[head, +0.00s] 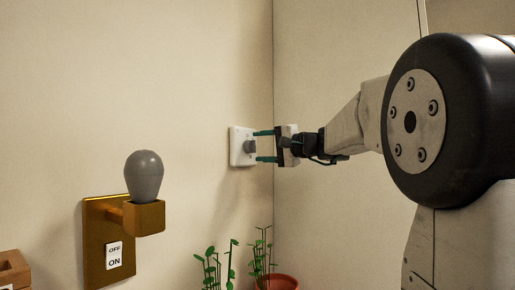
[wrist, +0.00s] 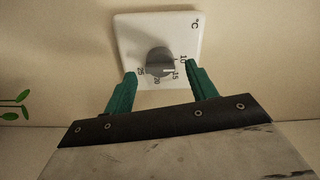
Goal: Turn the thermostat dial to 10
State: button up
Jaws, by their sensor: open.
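The thermostat is a white square plate (wrist: 128,30) on the wall with a grey dial (wrist: 158,58). The scale reads 10, 15, 20 and 25, with a °C mark. A short white mark on the dial points at or near 15. In the head view the plate (head: 236,150) is near the wall corner and its dial (head: 250,146) sticks out. My gripper (wrist: 162,76) is open, its two green fingers on either side of the dial, apart from it in the wrist view. In the head view my gripper (head: 259,146) has its fingertips close to the plate, one above and one below the dial.
A brass switch plate (head: 95,240) with a grey bulb (head: 144,175) in a holder stands out from the wall at the lower left. Potted plants (head: 262,262) are below the thermostat. A wooden box (head: 14,268) shows at the left edge. A wall corner lies just right of the thermostat.

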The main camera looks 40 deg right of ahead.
jog(key=v, duration=0.5)
jog(key=shift+s, duration=0.25)
jog(key=shift+f, duration=0.1)
jog(key=s+a+f+n+g, duration=0.1)
jog(key=s+a+f+g, duration=0.15)
jog(key=f, duration=0.45)
jog(key=s+a+f+g, duration=0.2)
jog(key=a+f+g, duration=0.15)
jog(key=f, duration=0.25)
jog(key=s+a+f+n+g, duration=0.1)
jog(key=s+a+f+g, duration=0.25)
jog(key=f, duration=0.35)
jog(key=s+a+f+n+g+h, duration=0.3)
jog(key=s+a+f+n, duration=0.2)
jog(key=s+f, duration=0.3)
jog(key=s+a+f+n+g+h, duration=0.3)
jog(key=s+a+f, duration=0.4)
jog(key=s, duration=0.5)
jog(key=shift+a+f+n, duration=0.25)
jog(key=shift+f+n, duration=0.2)
jog(key=shift+n, duration=0.45)
